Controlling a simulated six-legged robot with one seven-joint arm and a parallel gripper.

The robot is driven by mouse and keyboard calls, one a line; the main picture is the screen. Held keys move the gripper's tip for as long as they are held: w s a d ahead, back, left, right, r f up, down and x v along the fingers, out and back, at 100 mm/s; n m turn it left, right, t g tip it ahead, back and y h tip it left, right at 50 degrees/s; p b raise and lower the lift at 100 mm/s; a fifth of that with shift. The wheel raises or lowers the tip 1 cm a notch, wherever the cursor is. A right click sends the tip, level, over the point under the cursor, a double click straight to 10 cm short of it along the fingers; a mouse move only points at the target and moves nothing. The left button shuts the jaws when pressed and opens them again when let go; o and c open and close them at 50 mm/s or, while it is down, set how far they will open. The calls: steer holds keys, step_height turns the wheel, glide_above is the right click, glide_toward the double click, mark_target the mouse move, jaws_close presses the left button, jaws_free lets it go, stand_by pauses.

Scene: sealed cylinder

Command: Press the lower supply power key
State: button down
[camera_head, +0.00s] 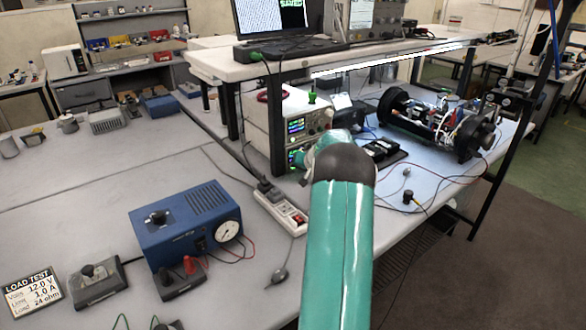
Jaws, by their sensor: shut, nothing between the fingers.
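Two bench power supplies are stacked under the raised shelf. The upper supply (315,121) shows a lit display and knobs on its front. The lower supply (292,157) shows only part of its lit display at the left of its front. My arm and the shelf post hide much of it, and I cannot make out its power key. My gripper (303,160) is at the far end of my teal arm, close in front of the lower supply. It is small and partly hidden by my arm; I cannot tell whether it touches the front.
A white power strip (280,211) lies left of my arm. A blue box with a dial (186,225) stands on the left bench. The shelf post (276,125) stands beside the supplies. An open cylinder assembly (435,122) and loose cables lie on the right.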

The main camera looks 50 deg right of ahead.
steer(key=shift+w, duration=0.15)
steer(key=shift+w+d, duration=0.1)
steer(key=shift+w, duration=0.15)
steer(key=shift+w+d, duration=0.1)
steer(key=shift+w, duration=0.25)
stand_by(0.7)
steer(key=shift+s, duration=0.1)
steer(key=shift+s+a, duration=0.2)
steer(key=shift+s, duration=0.45)
steer(key=shift+s+a, duration=0.2)
steer(key=shift+s, duration=0.85)
steer(key=shift+s+a, duration=0.2)
steer(key=shift+s, duration=0.8)
steer(key=shift+s+a, duration=0.15)
steer(key=shift+s, duration=0.25)
